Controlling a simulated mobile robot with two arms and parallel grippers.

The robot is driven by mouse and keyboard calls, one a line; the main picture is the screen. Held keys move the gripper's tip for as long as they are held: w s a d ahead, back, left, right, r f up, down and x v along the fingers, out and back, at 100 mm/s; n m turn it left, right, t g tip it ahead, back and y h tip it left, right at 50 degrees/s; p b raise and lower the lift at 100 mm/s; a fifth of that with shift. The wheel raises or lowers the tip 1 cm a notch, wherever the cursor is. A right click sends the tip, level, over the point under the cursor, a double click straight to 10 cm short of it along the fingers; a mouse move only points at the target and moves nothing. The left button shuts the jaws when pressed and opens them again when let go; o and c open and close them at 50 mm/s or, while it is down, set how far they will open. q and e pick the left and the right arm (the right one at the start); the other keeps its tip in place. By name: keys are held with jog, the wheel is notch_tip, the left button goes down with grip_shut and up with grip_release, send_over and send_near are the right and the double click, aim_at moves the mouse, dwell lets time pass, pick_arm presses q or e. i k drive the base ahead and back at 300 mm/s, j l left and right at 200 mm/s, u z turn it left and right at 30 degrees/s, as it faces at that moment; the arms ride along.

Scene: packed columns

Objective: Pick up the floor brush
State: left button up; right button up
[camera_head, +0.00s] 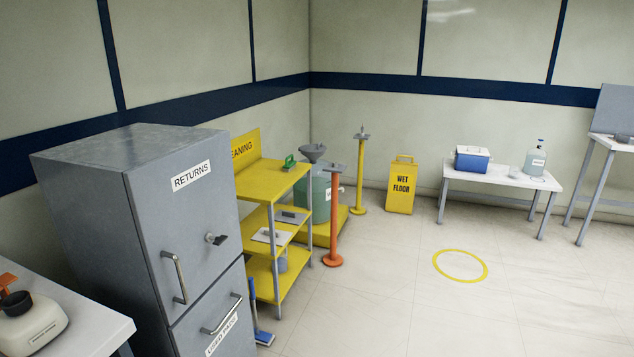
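On the top of a yellow shelf unit (268,182) marked "CLEANING" lies a small green object with a raised handle (290,161), perhaps a brush. A blue-headed tool (263,338) with a thin upright handle stands on the floor at the foot of the shelf unit, beside the grey cabinet. It may be the floor brush; I cannot tell for certain which of the two is. The cabinet partly hides the shelf's left side. Neither of my grippers is in view.
The grey "RETURNS" cabinet (150,230) stands at front left, by a white table (75,322). An orange post (333,215), yellow post (360,175) and "WET FLOOR" sign (401,188) stand behind. A white bench (495,178) is at right. The floor around the yellow ring (460,280) is clear.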

aim_at(289, 165)
jog(key=i+z, duration=0.2)
jog(key=i, duration=0.6)
jog(key=i+z, duration=0.2)
jog(key=i, duration=0.55)
jog(key=i+j+z, duration=0.15)
jog(key=i, duration=0.65)
jog(key=i+u, duration=0.25)
jog(key=i, duration=0.35)
jog(key=i+u, duration=0.25)
jog(key=i, duration=0.3)
jog(key=i+l+u, duration=0.3)
jog(key=i, duration=0.25)
